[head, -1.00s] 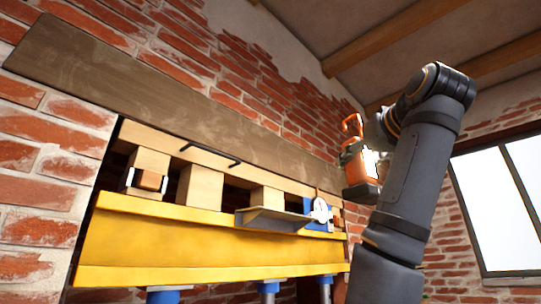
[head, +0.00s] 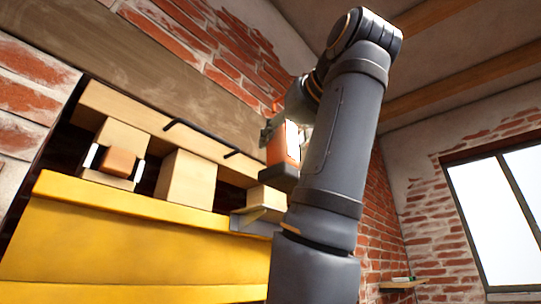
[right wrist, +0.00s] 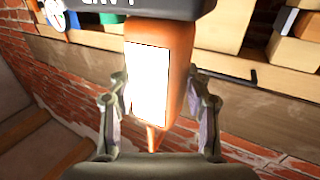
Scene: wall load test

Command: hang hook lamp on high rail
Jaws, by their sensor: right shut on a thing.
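The hook lamp (head: 281,150) is orange with a white panel and a dark base. In the head view it is upright beside my right forearm, which hides part of it. My right gripper (right wrist: 158,108) is shut on the lamp's body, one finger on each side. In the right wrist view the lamp (right wrist: 147,80) fills the middle, its dark base at the top edge. The high rail (head: 200,138) is a thin black bar on the pale timber beam. In the head view the lamp appears right of the rail's right end. The rail also shows in the right wrist view (right wrist: 237,77). My left gripper is out of view.
A yellow beam (head: 130,245) runs below the rail, with wooden blocks (head: 187,180) above it. A grey metal shelf bracket (head: 258,221) sits below the lamp. A wide brown plank (head: 150,75) and brick wall lie behind. A window (head: 500,220) is at the right.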

